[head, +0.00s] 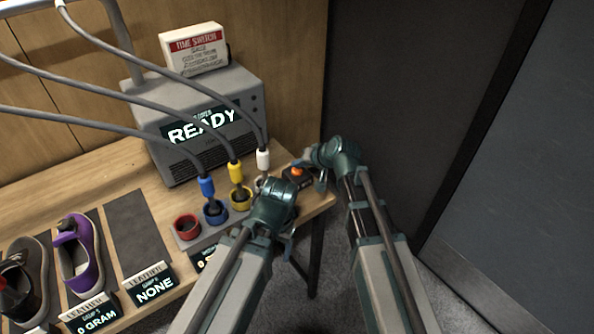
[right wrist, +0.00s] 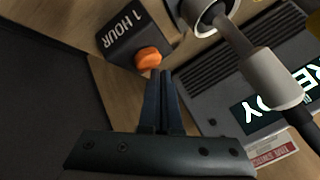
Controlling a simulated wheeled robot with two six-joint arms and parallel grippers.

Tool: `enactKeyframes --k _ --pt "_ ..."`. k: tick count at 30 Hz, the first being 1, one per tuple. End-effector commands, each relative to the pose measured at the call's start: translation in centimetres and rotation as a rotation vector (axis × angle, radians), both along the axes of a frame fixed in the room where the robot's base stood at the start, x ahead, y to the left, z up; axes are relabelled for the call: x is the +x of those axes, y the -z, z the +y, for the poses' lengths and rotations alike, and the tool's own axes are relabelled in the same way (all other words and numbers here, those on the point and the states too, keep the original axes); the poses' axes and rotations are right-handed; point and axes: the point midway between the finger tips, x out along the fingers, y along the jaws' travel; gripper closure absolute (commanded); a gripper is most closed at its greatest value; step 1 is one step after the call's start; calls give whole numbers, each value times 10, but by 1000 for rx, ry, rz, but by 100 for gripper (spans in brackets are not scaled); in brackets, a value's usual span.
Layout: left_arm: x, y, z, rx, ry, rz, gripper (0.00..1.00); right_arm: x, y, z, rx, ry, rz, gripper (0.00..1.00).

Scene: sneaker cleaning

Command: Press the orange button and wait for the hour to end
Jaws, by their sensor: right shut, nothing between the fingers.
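The orange button (head: 298,169) sits on a small black box (head: 297,180) at the right end of the wooden bench. The right wrist view shows the button (right wrist: 148,58) with "1 HOUR" on the box (right wrist: 122,38). My right gripper (head: 304,164) is shut and empty beside the button. In the right wrist view its dark fingertips (right wrist: 160,74) are right by the button's lower edge; I cannot tell if they touch. My left gripper (head: 288,228) is in front of the bench edge, its fingers mostly hidden. The grey machine (head: 183,128) displays "READY".
A white-tipped cable (head: 263,158) hangs close to the button box. Yellow (head: 236,172) and blue (head: 207,187) plugs stand by coloured cups. A red cup (head: 187,227) is left of them. Shoes, including a purple one (head: 80,257), lie at left. A dark wall stands at right.

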Motion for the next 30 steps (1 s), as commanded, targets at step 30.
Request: enactKeyframes --k 30 --pt "0 8 0 0 0 0 26 0 8 0 0 0 0 100"
